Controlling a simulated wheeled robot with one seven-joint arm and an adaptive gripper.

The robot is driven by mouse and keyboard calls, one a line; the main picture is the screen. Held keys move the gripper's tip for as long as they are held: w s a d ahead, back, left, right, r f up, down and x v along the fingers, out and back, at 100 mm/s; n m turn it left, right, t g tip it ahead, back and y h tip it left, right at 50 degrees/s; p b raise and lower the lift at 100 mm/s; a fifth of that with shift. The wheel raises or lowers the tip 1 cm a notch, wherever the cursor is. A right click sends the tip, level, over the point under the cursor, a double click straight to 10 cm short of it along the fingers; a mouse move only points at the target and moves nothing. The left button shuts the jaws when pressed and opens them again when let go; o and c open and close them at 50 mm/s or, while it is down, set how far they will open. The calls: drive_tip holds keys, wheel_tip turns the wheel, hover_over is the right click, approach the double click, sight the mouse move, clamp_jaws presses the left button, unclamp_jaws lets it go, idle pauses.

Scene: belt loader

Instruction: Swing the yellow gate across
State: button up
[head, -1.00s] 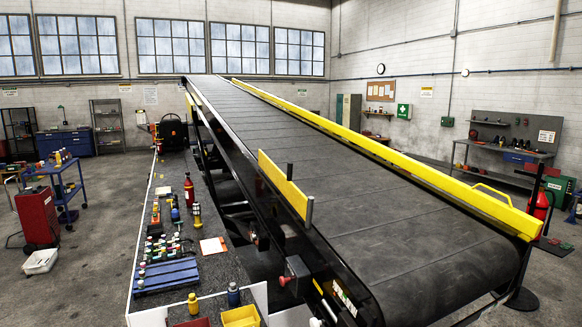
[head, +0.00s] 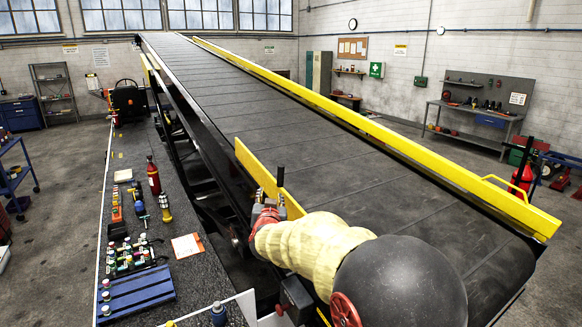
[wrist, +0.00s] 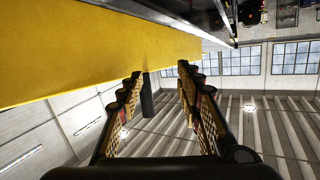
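The yellow gate (head: 258,172) is a flat upright panel along the near left side of the dark conveyor belt (head: 330,150), lying lengthwise with it. A black upright peg (head: 280,176) stands at the gate beside my gripper (head: 269,203). In the wrist view the gate (wrist: 90,55) fills the upper left, and the black peg (wrist: 147,97) shows between the two fingers, nearer the left one. My gripper (wrist: 160,76) is open around the peg, with a gap visible on the right. My arm hides the gate's near end in the head view.
A yellow rail (head: 380,130) runs along the belt's far right side. A counter at the left carries a red bottle (head: 153,176), several small coloured items and a blue slatted tray (head: 136,295). The belt surface is clear.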

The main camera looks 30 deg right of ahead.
sight(280, 177)
wheel_tip(280, 177, up, 4)
drive_tip(key=s+d+h, duration=0.1)
drive_tip(key=d+h, duration=0.1)
drive_tip(key=d, duration=0.1)
drive_tip(key=shift+r+p+x, duration=0.15)
drive_tip(key=shift+p+x, duration=0.05)
drive_tip(key=shift+x, duration=1.6)
drive_tip(key=shift+r+p+x, duration=0.15)
drive_tip(key=shift+r+x, duration=0.05)
drive_tip(key=shift+x, duration=1.65)
drive_tip(key=shift+w+a, duration=0.1)
drive_tip(key=shift+a, duration=0.1)
drive_tip(key=c, duration=0.3)
clamp_jaws()
